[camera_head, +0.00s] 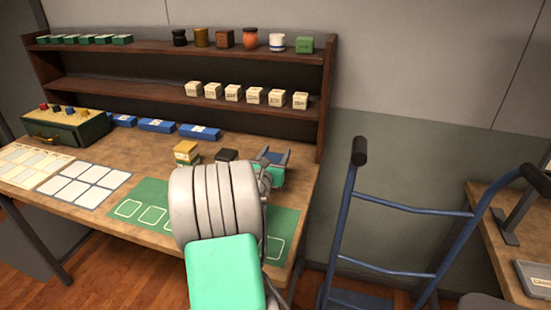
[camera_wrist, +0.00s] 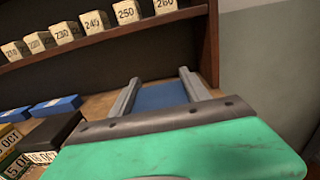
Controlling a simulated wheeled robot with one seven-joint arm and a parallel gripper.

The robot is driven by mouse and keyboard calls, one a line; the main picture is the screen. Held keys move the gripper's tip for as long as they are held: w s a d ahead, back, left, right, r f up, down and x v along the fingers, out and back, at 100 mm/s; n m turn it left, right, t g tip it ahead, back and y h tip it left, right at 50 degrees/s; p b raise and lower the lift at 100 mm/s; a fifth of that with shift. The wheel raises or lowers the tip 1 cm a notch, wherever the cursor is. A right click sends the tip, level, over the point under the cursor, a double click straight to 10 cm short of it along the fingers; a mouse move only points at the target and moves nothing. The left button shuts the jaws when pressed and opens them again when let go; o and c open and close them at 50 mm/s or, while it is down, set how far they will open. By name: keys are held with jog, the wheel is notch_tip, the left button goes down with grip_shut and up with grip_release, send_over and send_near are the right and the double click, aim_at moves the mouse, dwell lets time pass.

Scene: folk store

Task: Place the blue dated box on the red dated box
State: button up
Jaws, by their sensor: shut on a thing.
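My gripper (camera_head: 271,157) is over the right end of the wooden desk. It is shut on the blue box (camera_wrist: 160,97), which shows between the two grey fingers in the wrist view. The blue box (camera_head: 266,156) is partly hidden in the head view, and its date does not show. A yellow box (camera_head: 186,147) with a date label stands left of my gripper, on something green. A black box (camera_head: 226,155) with a pale dated front stands between them; it also shows in the wrist view (camera_wrist: 50,133). I see no red dated box; my arm hides part of the desk.
Blue flat boxes (camera_head: 156,125) with white labels lie along the back of the desk. Numbered cream blocks (camera_head: 232,93) stand on the shelf above. A green mat (camera_head: 150,200) and white-celled sheets cover the front. A blue hand truck (camera_head: 395,240) stands to the right.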

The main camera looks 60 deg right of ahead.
jog(key=shift+f, duration=0.5)
jog(key=o, duration=1.6)
jog(key=shift+a, duration=0.25)
jog(key=a, duration=0.3)
jog(key=s+a, duration=0.1)
jog(key=a, duration=0.3)
jog(key=a+b, duration=0.1)
jog(key=a, duration=0.3)
jog(key=shift+s+a+r, duration=0.1)
jog(key=shift+s+a, duration=0.1)
jog(key=shift+s, duration=0.2)
